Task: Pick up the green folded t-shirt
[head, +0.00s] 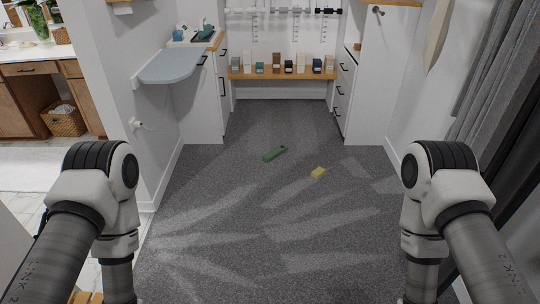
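A small, long green object (275,153) lies on the grey carpet near the middle of the head view. It is too small to tell whether it is a folded t-shirt. A dark teal item (206,31) lies on the white cabinet at the upper left; it may be folded cloth, but I cannot tell. Both of my arms come in at the sides and bend down out of the bottom of the picture. Neither of my grippers shows, and both arms are well apart from the green object.
A small yellow object (318,172) lies on the carpet right of the green one. A rounded grey-blue board (172,67) juts from the left wall. A low wooden shelf (284,76) holds several small boxes at the back. The carpet between is mostly clear.

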